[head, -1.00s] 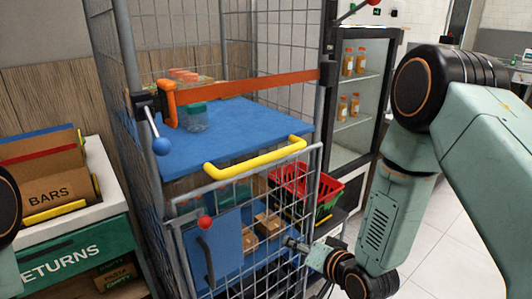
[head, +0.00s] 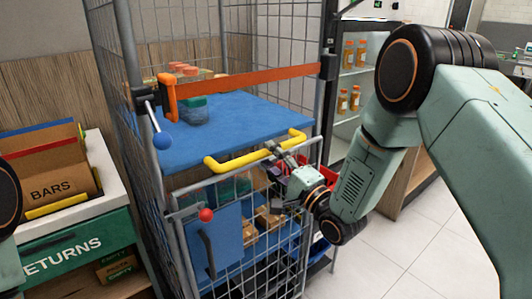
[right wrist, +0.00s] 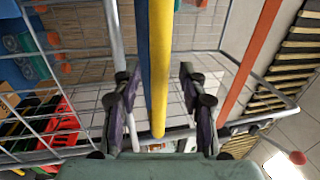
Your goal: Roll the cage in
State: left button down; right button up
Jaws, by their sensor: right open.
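The cage is a grey wire-mesh trolley (head: 129,60) with a blue shelf (head: 235,128) and a yellow handle bar (head: 235,161) across its front. My right gripper (head: 282,156) is open at the right half of the yellow bar. In the right wrist view, the yellow bar (right wrist: 159,50) runs between the two open fingers of the gripper (right wrist: 156,78), with visible space on both sides. An orange strap (head: 250,82) crosses the cage above the shelf. My left gripper is out of view.
A mesh front gate with a red knob (head: 206,215) closes the lower cage, with boxes behind it. A counter marked RETURNS (head: 75,245) stands close on the left. A fridge with juice bottles (head: 348,55) stands behind right. Tiled floor (head: 400,250) is clear at right.

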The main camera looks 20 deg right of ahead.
jog(key=shift+x, duration=1.3)
jog(key=shift+c, duration=0.5)
grip_shut()
